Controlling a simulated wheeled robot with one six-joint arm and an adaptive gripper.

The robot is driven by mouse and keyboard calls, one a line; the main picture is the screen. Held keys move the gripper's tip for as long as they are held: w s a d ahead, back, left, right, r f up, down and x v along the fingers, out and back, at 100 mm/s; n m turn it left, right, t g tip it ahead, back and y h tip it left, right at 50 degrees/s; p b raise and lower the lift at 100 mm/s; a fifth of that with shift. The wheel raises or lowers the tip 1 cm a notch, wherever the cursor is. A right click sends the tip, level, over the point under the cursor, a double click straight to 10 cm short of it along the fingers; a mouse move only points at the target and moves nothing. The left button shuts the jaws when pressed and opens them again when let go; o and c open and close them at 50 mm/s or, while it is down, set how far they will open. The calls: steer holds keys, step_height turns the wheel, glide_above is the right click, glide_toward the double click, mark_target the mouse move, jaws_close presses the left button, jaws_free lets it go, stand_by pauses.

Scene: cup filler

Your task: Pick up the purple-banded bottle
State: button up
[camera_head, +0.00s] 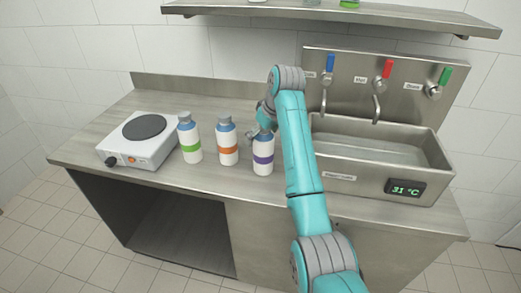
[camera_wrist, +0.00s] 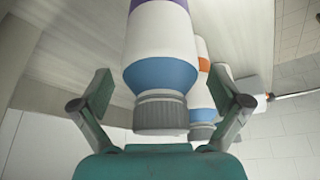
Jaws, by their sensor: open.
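The purple-banded bottle (camera_head: 263,158) stands upright on the steel counter, rightmost of three bottles. In the wrist view the purple-banded bottle (camera_wrist: 160,50) appears upside down, its grey cap and blue shoulder between my fingers. My gripper (camera_wrist: 166,92) is open, one finger on each side of the bottle, with visible gaps. In the head view my gripper (camera_head: 258,126) is at the bottle's upper part, partly hidden by my arm. An orange-banded bottle (camera_head: 227,146) stands to its left and shows behind it in the wrist view (camera_wrist: 203,65).
A green-banded bottle (camera_head: 190,143) stands further left, near a white hot plate (camera_head: 140,155). A steel sink (camera_head: 432,150) with taps and a 31 °C display (camera_head: 405,188) is on the right. A shelf (camera_head: 400,18) hangs above.

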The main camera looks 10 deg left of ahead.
jaws_close()
stand_by(0.3)
steer(key=shift+r, duration=0.1)
